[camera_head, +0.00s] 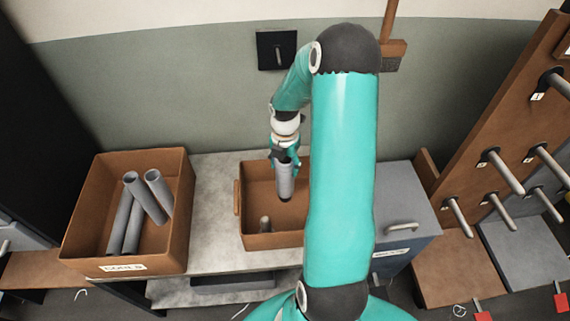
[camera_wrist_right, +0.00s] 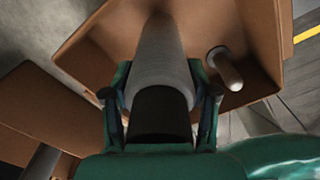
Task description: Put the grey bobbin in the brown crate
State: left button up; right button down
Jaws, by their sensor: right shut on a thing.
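The grey bobbin (camera_head: 285,184) hangs upright, held by my right gripper (camera_head: 285,160) over the brown crate (camera_head: 268,241) in the middle of the head view. In the right wrist view the bobbin (camera_wrist_right: 163,60) lies between the two fingers of my right gripper (camera_wrist_right: 162,105), which are shut on it. Its near end is dark. The crate (camera_wrist_right: 100,45) shows behind and below it. My right arm hides the crate's right part in the head view. My left gripper is not in view.
A short grey peg-like piece (camera_head: 265,224) stands in the crate. At left, another brown crate (camera_head: 172,240) with a label holds several grey tubes (camera_head: 133,215). A grey-blue box (camera_head: 408,222) is at right, beside a brown rack (camera_head: 500,110) with several pegs. Light worktop (camera_head: 212,215) lies between the crates.

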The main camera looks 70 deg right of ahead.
jog(key=shift+c, duration=1.5)
grip_release()
notch_tip(320, 180, up, 12)
jog(key=shift+r, duration=0.1)
jog(key=w+a+f+m+y, duration=0.1)
jog(key=w+a+f+m, duration=0.2)
jog(key=w+a+f, duration=0.5)
jog(key=a+f+m, duration=0.3)
jog(key=a+f, duration=0.1)
jog(key=a, duration=0.3)
jog(key=w+a+f+m+y, duration=0.1)
jog(key=a+f+m, duration=0.2)
jog(key=a+f, duration=0.2)
jog(key=w+a+f+m+t+y, duration=0.1)
jog(key=a+f, duration=0.3)
jog(key=a, duration=0.5)
jog(key=shift+w+a+f+m, duration=0.15)
jog(key=shift+w+f+m, duration=0.15)
jog(key=shift+m, duration=0.6)
jog(key=s+a+f+m, duration=0.2)
jog(key=s+a+m, duration=0.1)
jog(key=a, duration=0.3)
jog(key=s+a+f+m+y, duration=0.1)
jog(key=s+a+f+m, duration=0.2)
jog(key=a, duration=0.3)
jog(key=shift+s+m, duration=0.4)
jog(key=shift+m, duration=0.2)
